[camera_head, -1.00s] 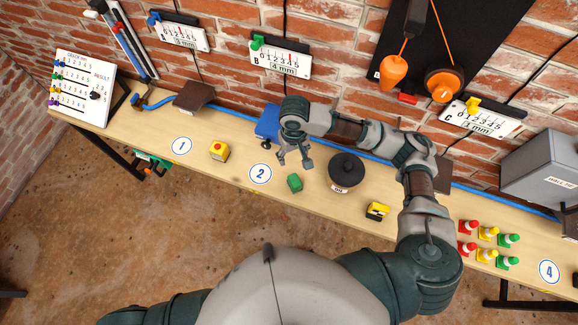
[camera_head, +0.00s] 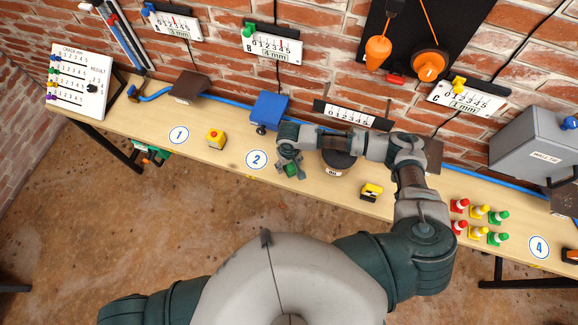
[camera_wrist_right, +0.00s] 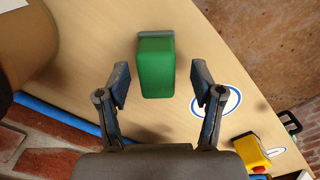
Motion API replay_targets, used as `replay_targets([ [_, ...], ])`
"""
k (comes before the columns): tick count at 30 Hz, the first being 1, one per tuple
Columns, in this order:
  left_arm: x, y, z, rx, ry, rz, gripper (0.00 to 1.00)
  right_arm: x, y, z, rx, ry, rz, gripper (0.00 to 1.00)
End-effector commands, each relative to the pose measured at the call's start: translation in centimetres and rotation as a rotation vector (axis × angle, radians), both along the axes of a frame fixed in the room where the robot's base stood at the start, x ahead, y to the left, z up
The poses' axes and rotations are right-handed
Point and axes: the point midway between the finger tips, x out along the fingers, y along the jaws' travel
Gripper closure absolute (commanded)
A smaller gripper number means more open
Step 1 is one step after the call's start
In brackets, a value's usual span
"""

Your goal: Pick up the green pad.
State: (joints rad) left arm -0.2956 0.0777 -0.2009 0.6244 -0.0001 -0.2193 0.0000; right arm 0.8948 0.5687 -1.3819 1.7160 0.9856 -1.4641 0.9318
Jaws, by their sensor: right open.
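The green pad (camera_head: 291,170) is a small green block on the wooden table, right of the blue "2" label. My right gripper (camera_head: 290,172) is above it and partly covers it in the head view. In the right wrist view the green pad (camera_wrist_right: 155,66) lies ahead of and between the two open fingers of my right gripper (camera_wrist_right: 164,84). A gap shows on each side, and neither finger appears to touch it. A grey edge shows at the pad's far end. My left gripper does not show in the head view.
A dark round weight (camera_head: 338,160) stands close to the right of the gripper. A blue box (camera_head: 269,110) is behind it. A yellow block with a red button (camera_head: 215,138) and a yellow-black item (camera_head: 371,191) are on either side. Small coloured cones (camera_head: 479,212) stand farther right.

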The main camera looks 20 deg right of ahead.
Motion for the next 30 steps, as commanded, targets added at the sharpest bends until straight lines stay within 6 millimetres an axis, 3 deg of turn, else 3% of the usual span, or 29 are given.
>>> replay_targets([
  [4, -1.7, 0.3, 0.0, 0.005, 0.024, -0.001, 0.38, 0.0, 0.0, -1.0, -0.001, -0.001, 0.0, 0.33],
  [10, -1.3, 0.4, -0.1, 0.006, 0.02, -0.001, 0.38, 0.0, -0.1, -1.0, 0.0, -0.001, 0.0, 0.36],
  [18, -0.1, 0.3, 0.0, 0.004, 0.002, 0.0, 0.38, 0.0, 0.0, -1.0, -0.001, -0.001, 0.0, 1.0],
  [30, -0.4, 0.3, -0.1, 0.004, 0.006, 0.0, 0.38, 0.0, 0.0, -0.4, 0.0, -0.001, -0.001, 1.0],
])
